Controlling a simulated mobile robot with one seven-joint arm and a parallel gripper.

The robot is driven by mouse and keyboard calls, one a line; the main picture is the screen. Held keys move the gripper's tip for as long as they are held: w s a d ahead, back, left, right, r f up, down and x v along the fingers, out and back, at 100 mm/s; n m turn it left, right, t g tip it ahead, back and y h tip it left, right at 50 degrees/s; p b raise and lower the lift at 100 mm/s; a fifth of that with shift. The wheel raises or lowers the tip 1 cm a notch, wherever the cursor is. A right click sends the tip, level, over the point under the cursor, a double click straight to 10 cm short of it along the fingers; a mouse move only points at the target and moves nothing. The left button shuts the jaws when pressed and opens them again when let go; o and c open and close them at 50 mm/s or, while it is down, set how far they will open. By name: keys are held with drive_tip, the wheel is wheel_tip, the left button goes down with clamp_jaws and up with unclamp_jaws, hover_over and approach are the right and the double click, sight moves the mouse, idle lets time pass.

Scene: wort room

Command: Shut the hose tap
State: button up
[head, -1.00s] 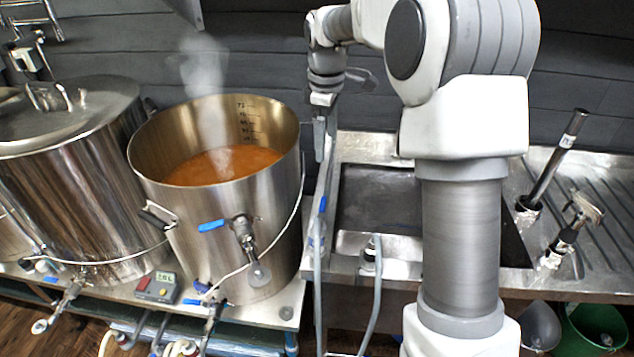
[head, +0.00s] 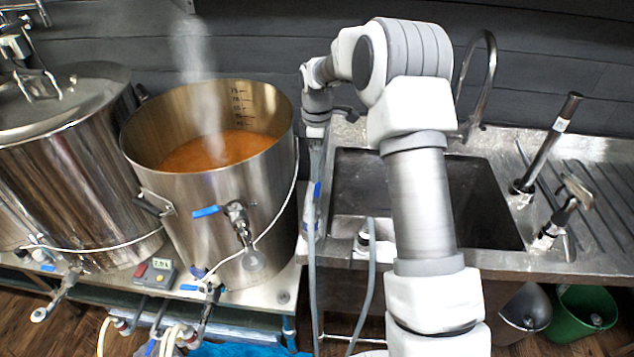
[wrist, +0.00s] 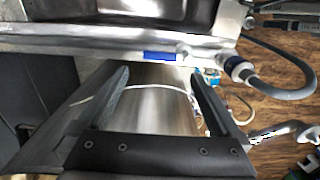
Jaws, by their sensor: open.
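The hose tap shows as a blue lever (head: 317,190) at the left edge of the sink bench, with a grey hose hanging below. In the wrist view its blue lever (wrist: 159,57) lies flat along the steel edge, just beyond my fingertips and roughly between them. A hose fitting (wrist: 235,68) with a grey hose is to its right. My gripper (wrist: 161,77) is open and empty. In the head view my gripper hangs above the lever, its fingers hard to make out. I cannot tell whether it touches the lever.
A steaming kettle (head: 215,210) of amber liquid stands close left of the tap, with its own blue-handled valve (head: 208,211). A lidded kettle (head: 75,185) is farther left. The sink (head: 480,205) lies right, with a curved faucet (head: 489,75) behind. A green bucket (head: 580,315) is below.

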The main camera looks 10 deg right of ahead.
sight(317, 188)
wheel_tip(317, 188, down, 8)
drive_tip(key=shift+r, duration=0.25)
clamp_jaws()
idle(0.5)
